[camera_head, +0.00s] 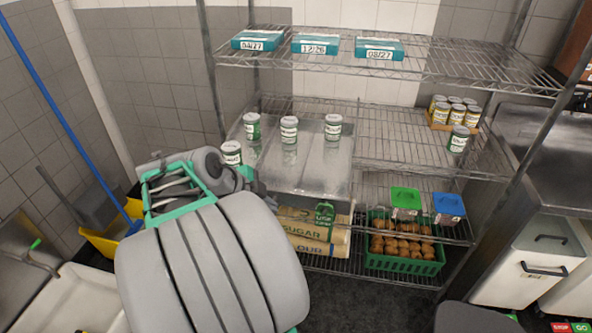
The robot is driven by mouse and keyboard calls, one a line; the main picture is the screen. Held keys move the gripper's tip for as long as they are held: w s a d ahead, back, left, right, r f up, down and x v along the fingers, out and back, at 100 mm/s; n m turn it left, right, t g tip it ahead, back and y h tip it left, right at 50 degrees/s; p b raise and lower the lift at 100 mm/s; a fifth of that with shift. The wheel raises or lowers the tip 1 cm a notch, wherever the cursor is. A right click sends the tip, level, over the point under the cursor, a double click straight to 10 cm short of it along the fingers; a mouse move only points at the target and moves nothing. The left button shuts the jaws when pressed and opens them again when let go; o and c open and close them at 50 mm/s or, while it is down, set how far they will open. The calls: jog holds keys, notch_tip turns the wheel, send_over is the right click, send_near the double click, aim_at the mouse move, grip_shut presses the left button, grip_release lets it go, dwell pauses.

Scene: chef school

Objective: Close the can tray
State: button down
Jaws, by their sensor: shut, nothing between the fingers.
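A shiny metal tray (312,167) on the middle level of the wire rack appears to be the can tray. It juts forward beyond the shelf's front edge. Several white-and-green cans stand upright on it, one at the back left (252,125), one in the middle (289,128) and one at the right (333,127). Another can (231,152) shows at its left front corner, close to my arm. My gripper (256,183) is at the tray's left front side, mostly hidden behind my own arm; it is shut and empty. I cannot tell whether it touches the tray.
Right on the same level are a small carton of yellow-labelled cans (440,125) and a lone can (458,139). Teal dated boxes (316,44) sit above. Below are sugar bags (312,228), a green crate (405,265) and green- and blue-lidded containers (448,207). A counter (550,165) stands right.

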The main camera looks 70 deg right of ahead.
jog(key=m+p, duration=0.1)
send_near(304, 207)
notch_tip(304, 207, down, 3)
jog(key=s+a, duration=0.2)
jog(key=shift+w+d+f+p, duration=0.15)
jog(key=shift+d+p, duration=0.2)
jog(key=shift+d, duration=0.35)
jog(key=shift+w+d+f+p, duration=0.15)
jog(key=shift+d+p, duration=0.15)
jog(key=shift+d, duration=0.45)
jog(key=shift+w+d+f+p, duration=0.15)
jog(key=shift+d+p, duration=0.2)
jog(key=shift+d, duration=0.35)
